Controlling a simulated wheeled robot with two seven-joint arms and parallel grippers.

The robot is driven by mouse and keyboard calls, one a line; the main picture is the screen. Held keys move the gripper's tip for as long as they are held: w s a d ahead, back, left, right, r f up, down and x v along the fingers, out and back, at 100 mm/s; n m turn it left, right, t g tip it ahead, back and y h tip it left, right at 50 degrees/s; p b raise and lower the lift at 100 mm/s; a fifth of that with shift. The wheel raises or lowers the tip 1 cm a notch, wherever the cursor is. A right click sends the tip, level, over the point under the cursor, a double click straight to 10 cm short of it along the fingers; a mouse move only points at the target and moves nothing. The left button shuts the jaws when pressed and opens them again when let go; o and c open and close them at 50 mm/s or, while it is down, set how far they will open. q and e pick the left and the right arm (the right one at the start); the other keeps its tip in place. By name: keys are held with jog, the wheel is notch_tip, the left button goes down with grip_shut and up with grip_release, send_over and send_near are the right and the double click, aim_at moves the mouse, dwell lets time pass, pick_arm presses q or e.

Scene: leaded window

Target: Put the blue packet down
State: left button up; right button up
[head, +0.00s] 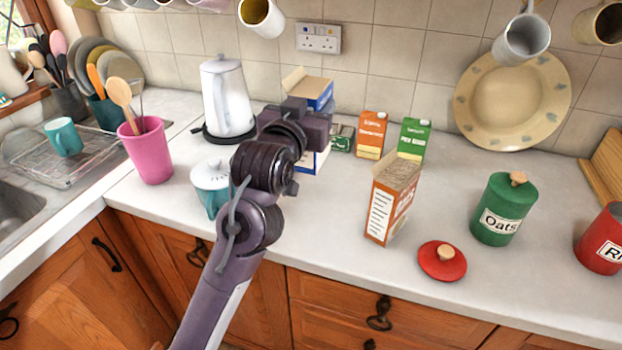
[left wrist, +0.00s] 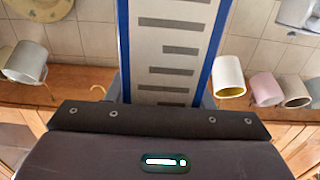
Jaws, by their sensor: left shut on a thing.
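The blue packet (head: 320,92) is an open-topped blue and white box standing upright near the back of the counter (head: 330,225). My left gripper (head: 312,125) is shut on it, and my wrist hides its middle. In the left wrist view the packet's pale side with grey bars and blue edges (left wrist: 175,50) fills the space between the fingers. I cannot tell whether its base touches the counter. My right gripper is not in view.
A white kettle (head: 228,98) and a lidded teal pot (head: 210,186) stand left of the packet. An orange carton (head: 371,134), a green carton (head: 414,138) and an open orange box (head: 391,200) stand to the right. A red lid (head: 442,262) lies near the front edge.

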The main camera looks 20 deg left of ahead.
pick_arm(q)
notch_tip(320, 180, down, 8)
jog(key=shift+f, duration=3)
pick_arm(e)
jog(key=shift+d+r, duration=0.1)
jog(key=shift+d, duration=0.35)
pick_arm(q)
jog(key=o, duration=1.4)
jog(key=shift+f, duration=0.1)
jog(key=shift+o, duration=0.2)
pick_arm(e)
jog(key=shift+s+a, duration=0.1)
pick_arm(q)
jog(key=s+b, duration=0.2)
jog(key=s, duration=1)
jog(key=shift+a+r, duration=0.2)
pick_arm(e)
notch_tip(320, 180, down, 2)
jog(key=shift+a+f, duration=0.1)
